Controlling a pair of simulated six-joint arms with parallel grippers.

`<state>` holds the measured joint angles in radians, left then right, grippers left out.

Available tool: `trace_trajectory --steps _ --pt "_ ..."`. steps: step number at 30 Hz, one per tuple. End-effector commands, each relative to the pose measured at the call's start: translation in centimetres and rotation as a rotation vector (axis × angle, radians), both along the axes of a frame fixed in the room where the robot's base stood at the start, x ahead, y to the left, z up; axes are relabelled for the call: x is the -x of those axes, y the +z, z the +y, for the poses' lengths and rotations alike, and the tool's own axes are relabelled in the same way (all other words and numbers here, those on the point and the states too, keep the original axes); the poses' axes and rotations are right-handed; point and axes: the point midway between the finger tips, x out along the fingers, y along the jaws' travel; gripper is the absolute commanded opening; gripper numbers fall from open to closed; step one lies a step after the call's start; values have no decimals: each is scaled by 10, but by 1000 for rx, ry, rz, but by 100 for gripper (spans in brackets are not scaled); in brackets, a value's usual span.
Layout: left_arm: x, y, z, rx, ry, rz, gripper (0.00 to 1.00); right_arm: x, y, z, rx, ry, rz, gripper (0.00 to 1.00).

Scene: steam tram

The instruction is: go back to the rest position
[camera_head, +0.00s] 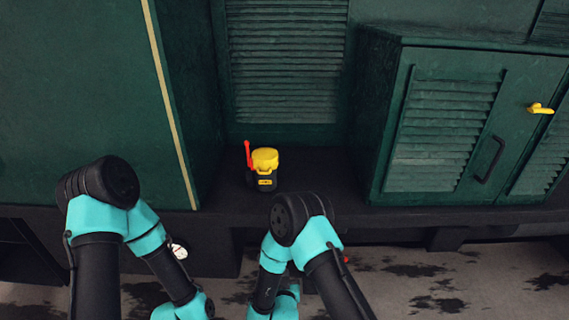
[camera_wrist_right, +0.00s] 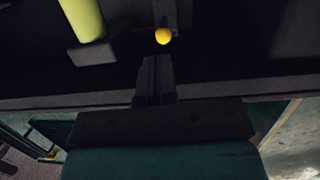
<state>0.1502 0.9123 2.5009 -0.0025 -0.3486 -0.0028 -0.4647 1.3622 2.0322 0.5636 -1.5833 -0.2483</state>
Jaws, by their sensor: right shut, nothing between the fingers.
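My right gripper (camera_wrist_right: 154,60) shows in the right wrist view as dark fingers closed together with nothing between them. A small round yellow thing (camera_wrist_right: 162,36) appears just beyond its fingertips, apart from them as far as I can tell. In the head view my right arm is folded at the lower middle, and its gripper cannot be made out clearly. My left arm is folded at the lower left, and its gripper is not visible.
A yellow-topped black lantern-like object (camera_head: 265,170) with a red stick stands on the dark ledge. A white round dial (camera_head: 179,251) sits below the ledge. Stained floor (camera_head: 440,285) lies in front.

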Motion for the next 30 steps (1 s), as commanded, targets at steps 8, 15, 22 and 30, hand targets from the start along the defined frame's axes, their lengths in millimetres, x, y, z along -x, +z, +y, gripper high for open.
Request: trace_trajectory --steps 8,15,22,30 --pt "0 0 0 0 0 0 0 4 -21 -57 -97 22 265 0" --pt "0 0 0 0 0 0 0 51 -42 -128 -236 57 648 0" --pt "0 0 0 0 0 0 0 130 -43 -187 -362 81 1009 0" --pt "0 0 0 0 0 0 0 198 -31 -220 -433 104 1261 0"
